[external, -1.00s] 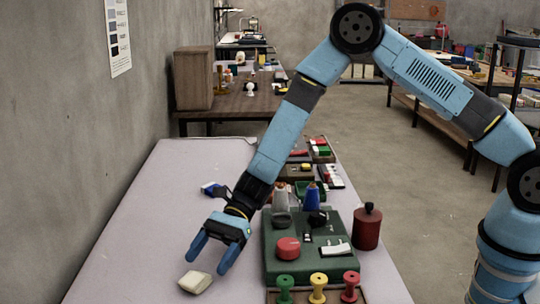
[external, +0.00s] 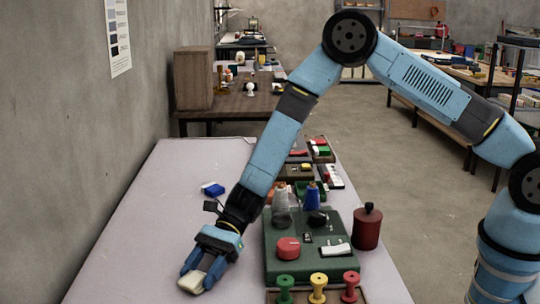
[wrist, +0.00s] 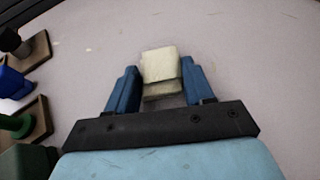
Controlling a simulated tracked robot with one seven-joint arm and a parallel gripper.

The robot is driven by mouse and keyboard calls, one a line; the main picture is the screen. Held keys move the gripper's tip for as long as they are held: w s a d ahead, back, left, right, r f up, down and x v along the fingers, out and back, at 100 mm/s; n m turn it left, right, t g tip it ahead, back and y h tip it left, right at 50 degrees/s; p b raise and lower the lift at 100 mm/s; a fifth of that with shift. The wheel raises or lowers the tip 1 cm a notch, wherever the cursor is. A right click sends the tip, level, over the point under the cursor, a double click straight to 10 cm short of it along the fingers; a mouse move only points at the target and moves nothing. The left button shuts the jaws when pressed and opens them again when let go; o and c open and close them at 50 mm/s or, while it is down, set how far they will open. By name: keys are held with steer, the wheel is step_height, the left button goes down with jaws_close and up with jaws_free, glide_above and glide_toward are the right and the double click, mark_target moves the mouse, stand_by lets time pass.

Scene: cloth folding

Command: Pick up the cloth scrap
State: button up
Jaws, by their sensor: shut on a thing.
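The cloth scrap (external: 193,282) is a small cream-coloured folded piece at the front left of the pale table. My gripper (external: 204,278) is down at the table around it, with one blue finger on each side, shut on the scrap. In the wrist view, the cloth scrap (wrist: 160,66) sits between the two blue fingers of my gripper (wrist: 158,84) and sticks out past their tips. A lower layer or edge of it shows below the top face. I cannot tell whether it touches the table.
A green board (external: 310,264) with a red knob stands right of my gripper. Green, yellow and red spools (external: 318,286) are at the front. A dark red canister (external: 367,227) stands further right. A blue object (external: 212,189) lies behind. The table's left side is clear.

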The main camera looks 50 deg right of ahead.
steer(key=shift+c, duration=0.8)
